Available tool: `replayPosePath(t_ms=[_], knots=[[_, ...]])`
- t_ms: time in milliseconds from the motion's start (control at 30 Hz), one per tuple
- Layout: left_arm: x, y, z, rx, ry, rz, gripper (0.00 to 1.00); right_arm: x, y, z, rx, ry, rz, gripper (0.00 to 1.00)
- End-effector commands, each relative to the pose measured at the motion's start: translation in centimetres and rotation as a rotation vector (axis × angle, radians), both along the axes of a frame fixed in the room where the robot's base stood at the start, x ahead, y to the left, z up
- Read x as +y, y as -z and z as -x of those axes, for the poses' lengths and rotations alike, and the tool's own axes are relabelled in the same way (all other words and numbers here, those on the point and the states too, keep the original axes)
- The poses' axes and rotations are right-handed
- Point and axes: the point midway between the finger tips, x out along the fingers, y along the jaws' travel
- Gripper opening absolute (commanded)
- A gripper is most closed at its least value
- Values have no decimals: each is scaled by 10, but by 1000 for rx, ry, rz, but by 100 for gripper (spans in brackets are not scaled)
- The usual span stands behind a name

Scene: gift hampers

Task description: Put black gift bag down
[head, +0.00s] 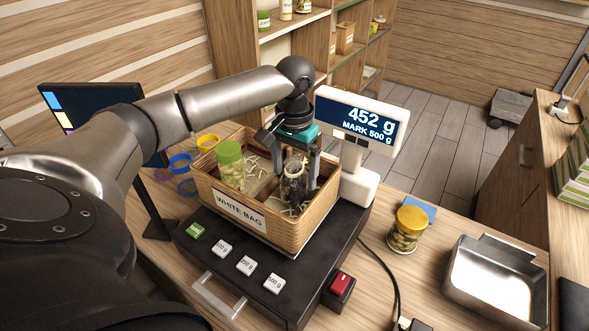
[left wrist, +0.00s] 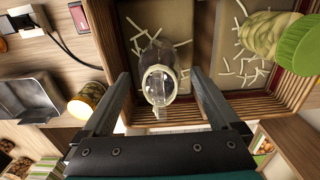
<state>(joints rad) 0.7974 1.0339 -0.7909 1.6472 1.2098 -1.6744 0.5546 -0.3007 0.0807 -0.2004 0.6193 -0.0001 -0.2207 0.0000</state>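My left gripper (head: 300,182) reaches down into a wooden hamper box (head: 268,229) labelled "WHITE BAG". Its fingers are spread on either side of a clear glass jar (head: 292,184), with gaps showing on both sides in the left wrist view (left wrist: 158,85). The jar stands in the box among pale paper shreds. A jar with a green lid (head: 229,165) stands in the left part of the box. I cannot make out a black gift bag in either view. My right gripper is not in view.
The box sits on a black scale (head: 240,268) with weight buttons; its display (head: 362,122) reads 452 g, MARK 500 g. A yellow-lidded jar (head: 408,229) and a metal tray (head: 497,281) are to the right. A dark object (head: 574,304), unclear, lies at the right edge.

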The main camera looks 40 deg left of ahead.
Motion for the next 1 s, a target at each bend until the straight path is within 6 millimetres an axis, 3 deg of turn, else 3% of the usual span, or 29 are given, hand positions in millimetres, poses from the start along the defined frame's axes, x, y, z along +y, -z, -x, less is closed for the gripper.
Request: replayPosePath(t_ms=[333, 800, 1000], knots=[[0, -10, -1, -3, 0, 0, 95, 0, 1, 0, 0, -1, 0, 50], [-1, -104, -1, -4, 2, 1, 95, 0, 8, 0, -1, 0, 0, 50], [0, -122, 0, -1, 0, 0, 95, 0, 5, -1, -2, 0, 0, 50]])
